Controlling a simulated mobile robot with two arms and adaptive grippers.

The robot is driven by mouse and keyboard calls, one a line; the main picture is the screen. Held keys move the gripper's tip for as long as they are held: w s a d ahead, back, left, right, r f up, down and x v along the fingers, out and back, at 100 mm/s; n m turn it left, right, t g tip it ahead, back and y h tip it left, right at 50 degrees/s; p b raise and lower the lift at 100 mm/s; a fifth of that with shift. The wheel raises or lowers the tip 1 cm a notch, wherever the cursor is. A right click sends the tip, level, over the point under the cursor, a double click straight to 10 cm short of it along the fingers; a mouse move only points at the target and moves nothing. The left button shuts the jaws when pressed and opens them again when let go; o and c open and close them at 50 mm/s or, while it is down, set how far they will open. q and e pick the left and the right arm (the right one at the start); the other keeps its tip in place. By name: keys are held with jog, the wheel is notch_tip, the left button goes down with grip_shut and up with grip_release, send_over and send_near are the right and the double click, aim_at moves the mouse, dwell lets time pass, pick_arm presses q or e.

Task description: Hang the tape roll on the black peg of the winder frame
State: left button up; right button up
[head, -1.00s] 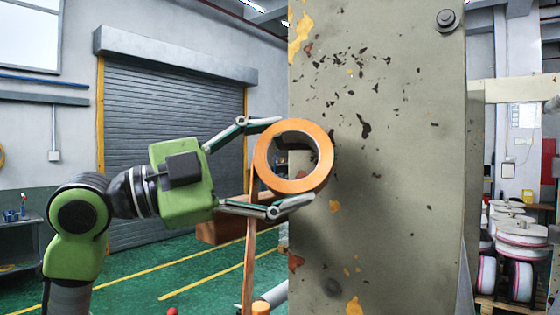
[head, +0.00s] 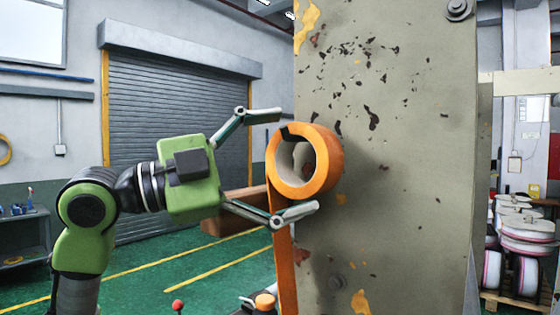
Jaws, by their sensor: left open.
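The orange tape roll (head: 326,165) is at the front face of the winder frame (head: 400,200), its hole facing me and its side showing on the right. A loose tape strip hangs down from its left side. A dark piece, which looks like the black peg (head: 290,132), crosses the roll's upper left rim from the hole. The roll appears to hang on it; the peg's base is hidden. My left gripper (head: 296,162) is open, one finger above and left of the roll, the other just below it. Neither finger clearly grips the roll. My right gripper is not in view.
Stacked white reels (head: 522,235) stand on a pallet at the right. A grey shutter (head: 170,130) is behind my left arm. A brown beam (head: 240,197) lies behind the lower finger. A red knob (head: 177,305) is low in front. The space left of the frame is mostly free.

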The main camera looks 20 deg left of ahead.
pick_arm(q)
jog(key=v, duration=1.2)
jog(key=shift+w, duration=0.2)
